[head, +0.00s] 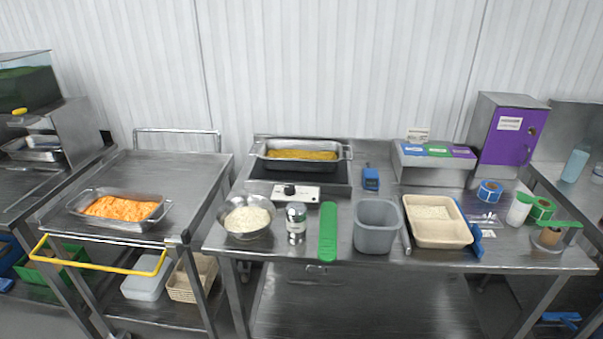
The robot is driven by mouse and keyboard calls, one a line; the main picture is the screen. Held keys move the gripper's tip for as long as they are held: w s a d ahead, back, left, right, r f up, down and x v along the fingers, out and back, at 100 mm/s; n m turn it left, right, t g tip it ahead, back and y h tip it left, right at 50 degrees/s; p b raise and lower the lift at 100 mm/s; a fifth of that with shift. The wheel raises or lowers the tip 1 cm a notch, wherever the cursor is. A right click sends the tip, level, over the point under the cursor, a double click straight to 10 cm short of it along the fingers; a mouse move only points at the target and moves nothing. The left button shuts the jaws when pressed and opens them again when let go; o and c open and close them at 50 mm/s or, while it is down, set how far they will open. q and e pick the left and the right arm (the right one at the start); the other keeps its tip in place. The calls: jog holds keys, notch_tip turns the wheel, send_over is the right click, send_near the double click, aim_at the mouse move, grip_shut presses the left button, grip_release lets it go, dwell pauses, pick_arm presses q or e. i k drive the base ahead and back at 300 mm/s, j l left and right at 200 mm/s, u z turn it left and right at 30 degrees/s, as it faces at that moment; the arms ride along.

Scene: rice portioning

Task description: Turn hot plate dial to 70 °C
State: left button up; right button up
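The hot plate (342,187) sits on the steel table toward the back left, a dark flat top with a light control panel (306,193) on its front. The dial (289,190) is a small dark knob at the left of that panel. Its setting is too small to read. A metal pan (258,150) with yellow food stands on the hot plate. Neither of my grippers shows in the head view.
A bowl of rice (248,219) and a metal canister (296,222) stand in front of the panel. A green spatula-like tool (328,232), grey tub (376,228) and beige tray (437,240) line the front. A blue device (371,179) stands right of the hot plate.

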aim_at(289, 190)
jog(key=i+j+z, duration=0.45)
jog(key=j, duration=0.2)
jog(key=i+j+z, duration=0.25)
jog(key=k+j, duration=0.05)
jog(key=j, duration=0.05)
